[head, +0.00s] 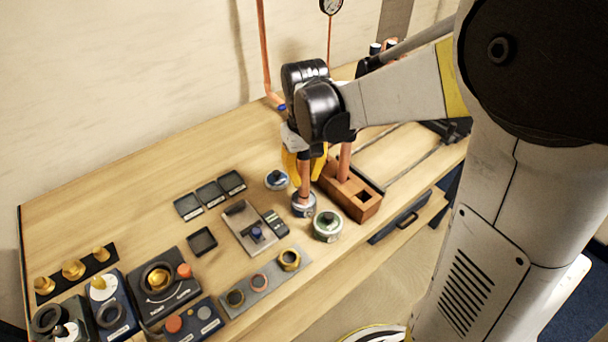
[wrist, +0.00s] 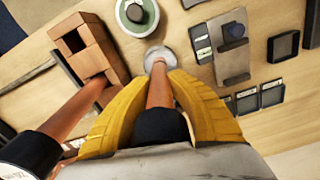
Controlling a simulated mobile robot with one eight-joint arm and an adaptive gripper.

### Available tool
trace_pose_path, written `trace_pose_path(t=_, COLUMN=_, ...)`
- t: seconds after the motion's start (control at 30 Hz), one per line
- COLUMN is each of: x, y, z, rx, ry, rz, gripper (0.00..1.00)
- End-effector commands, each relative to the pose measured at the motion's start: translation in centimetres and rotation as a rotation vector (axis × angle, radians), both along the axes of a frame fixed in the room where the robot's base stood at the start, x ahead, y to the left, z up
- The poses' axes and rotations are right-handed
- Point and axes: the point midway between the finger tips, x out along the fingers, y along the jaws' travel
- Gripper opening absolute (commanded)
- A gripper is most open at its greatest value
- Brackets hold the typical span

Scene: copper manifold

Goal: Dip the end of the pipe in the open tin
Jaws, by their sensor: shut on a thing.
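My gripper (head: 303,166) has yellow fingers that are shut on a copper pipe (head: 304,178), which hangs roughly upright. The pipe (wrist: 160,88) also shows between the fingers in the wrist view. Its lower end overlaps the open tin (head: 304,211), a small grey tin on the bench, also in the wrist view (wrist: 154,52). The rim region hides the pipe's tip, so I cannot tell how deep it sits. A green-banded tin (head: 328,232) stands in front and to the right of the open tin. A tin with a dark knob (head: 277,181) stands behind it, to the left.
A wooden block (head: 366,207) with square holes stands close on the right, with another copper pipe (head: 345,158) upright in it. A grey plate (head: 240,222), small dark trays (head: 210,193) and several fittings (head: 73,269) lie left. Bare bench lies at the back left.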

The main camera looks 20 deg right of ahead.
Motion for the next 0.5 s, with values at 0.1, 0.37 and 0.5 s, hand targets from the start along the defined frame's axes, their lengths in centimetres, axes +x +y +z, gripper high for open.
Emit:
trace_pose_path(t=0.1, x=-0.1, y=0.0, z=0.2, rx=0.000, ry=0.001, rz=0.000, gripper=0.00)
trace_pose_path(t=0.37, x=0.0, y=0.0, z=2.3, rx=0.000, ry=0.001, rz=0.000, gripper=0.00)
trace_pose_path(t=0.5, x=0.0, y=0.0, z=3.6, rx=0.000, ry=0.000, rz=0.000, gripper=0.00)
